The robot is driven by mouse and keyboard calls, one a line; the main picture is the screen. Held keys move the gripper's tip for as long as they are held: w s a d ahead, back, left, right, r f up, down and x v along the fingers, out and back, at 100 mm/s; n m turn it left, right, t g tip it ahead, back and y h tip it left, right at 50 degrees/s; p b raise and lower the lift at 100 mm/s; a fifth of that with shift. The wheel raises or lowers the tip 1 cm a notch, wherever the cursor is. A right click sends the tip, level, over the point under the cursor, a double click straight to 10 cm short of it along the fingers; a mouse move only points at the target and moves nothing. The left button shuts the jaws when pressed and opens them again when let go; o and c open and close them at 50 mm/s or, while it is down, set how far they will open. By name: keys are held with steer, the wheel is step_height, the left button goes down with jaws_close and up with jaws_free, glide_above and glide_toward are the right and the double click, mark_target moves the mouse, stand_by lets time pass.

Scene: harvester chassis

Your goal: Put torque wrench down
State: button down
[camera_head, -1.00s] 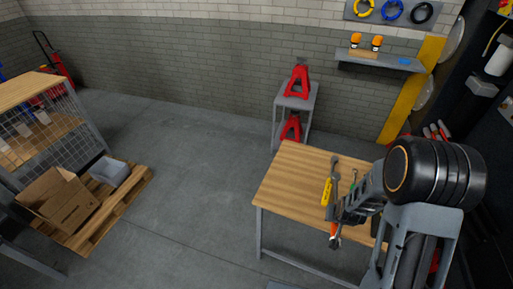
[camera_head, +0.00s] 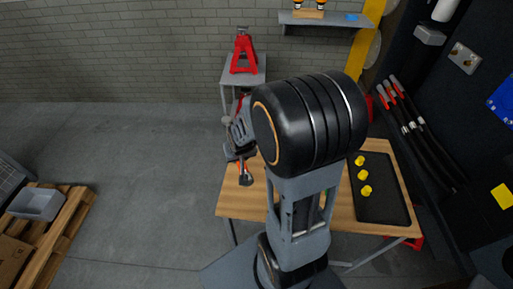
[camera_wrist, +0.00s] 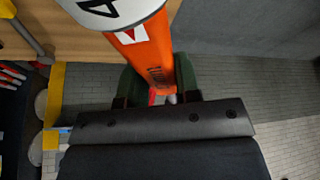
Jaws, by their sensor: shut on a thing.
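In the wrist view the torque wrench (camera_wrist: 148,52) has an orange body with a white, marked end close to the camera. My gripper (camera_wrist: 158,88) is shut on it, with green finger pads on either side. In the head view my gripper (camera_head: 240,152) is left of my large black arm joint, above the left part of the wooden workbench (camera_head: 232,203). The wrench's orange and grey end (camera_head: 245,172) shows just below the gripper. The rest of the wrench is hidden by my arm. I cannot tell its height above the bench top.
A black tray (camera_head: 383,212) with yellow caps (camera_head: 361,175) lies on the bench's right side. A red jack stand (camera_head: 243,52) stands on a grey stand behind the bench. The bench's left front top looks bare. My arm hides the bench's middle.

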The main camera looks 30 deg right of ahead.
steer(key=s+d+m+h+b, duration=0.1)
steer(key=s+d+m+b, duration=0.35)
steer(key=s+b, duration=0.6)
steer(key=shift+g, duration=0.3)
steer(key=w+d+f+b, duration=0.1)
steer(key=w+f, duration=0.2)
steer(key=w+d+f+b, duration=0.1)
steer(key=w+f, duration=0.2)
steer(key=w+d+f+b, duration=0.1)
steer(key=w+f, duration=0.2)
steer(key=w, duration=0.1)
steer(key=shift+d+b, duration=0.4)
steer(key=shift+w+d+f+b, duration=0.15)
steer(key=shift+w+f+b, duration=0.2)
steer(key=shift+w, duration=0.15)
steer(key=shift+w+d+f, duration=0.1)
steer(key=shift+w+f, duration=0.15)
steer(key=shift+f, duration=0.2)
steer(key=shift+w+f+b, duration=0.15)
steer(key=shift+f+b, duration=1.25)
steer(key=shift+f, duration=0.1)
